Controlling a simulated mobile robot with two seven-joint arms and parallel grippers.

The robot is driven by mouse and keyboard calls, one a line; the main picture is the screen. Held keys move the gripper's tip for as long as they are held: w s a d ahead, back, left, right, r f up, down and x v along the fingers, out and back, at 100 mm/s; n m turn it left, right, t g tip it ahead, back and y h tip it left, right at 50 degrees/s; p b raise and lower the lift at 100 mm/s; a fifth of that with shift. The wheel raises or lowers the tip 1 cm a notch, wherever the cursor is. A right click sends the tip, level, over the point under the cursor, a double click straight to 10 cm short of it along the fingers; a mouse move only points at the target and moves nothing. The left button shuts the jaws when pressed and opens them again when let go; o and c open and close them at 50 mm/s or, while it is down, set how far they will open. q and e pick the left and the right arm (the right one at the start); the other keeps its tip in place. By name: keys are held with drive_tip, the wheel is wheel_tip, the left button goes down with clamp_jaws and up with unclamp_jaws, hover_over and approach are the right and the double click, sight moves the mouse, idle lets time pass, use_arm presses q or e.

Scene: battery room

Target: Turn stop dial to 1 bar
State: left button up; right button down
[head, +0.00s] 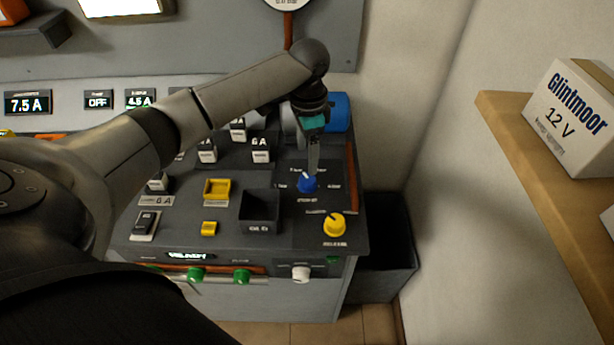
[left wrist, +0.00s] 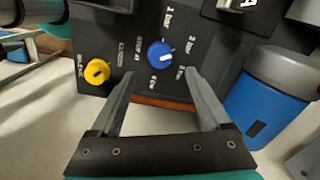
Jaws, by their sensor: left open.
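The blue stop dial (head: 307,185) sits on the dark panel at the right part of the bench. In the left wrist view the blue dial (left wrist: 160,56) is ringed by white bar markings, with "1 bar" above it and "2 bar" to its upper right. A small white mark shows on its upper side; its exact setting is hard to read. My left gripper (head: 313,172) points down over the dial. In the left wrist view its fingers (left wrist: 160,74) are open, with the dial just beyond and between the tips. Contact cannot be told. My right gripper is not in view.
A yellow knob (head: 334,225) stands near the blue dial and also shows in the left wrist view (left wrist: 97,71). A blue cylinder (head: 338,112) stands behind. An empty black tray (head: 259,211) lies to the left. A shelf (head: 525,140) with a white box (head: 572,118) is at right.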

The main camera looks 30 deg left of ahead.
sight(307, 179)
use_arm(q)
wheel_tip(307, 179, down, 8)
drive_tip(key=shift+f+b, duration=0.1)
drive_tip(key=shift+b, duration=0.6)
drive_tip(key=shift+c, duration=0.2)
clamp_jaws()
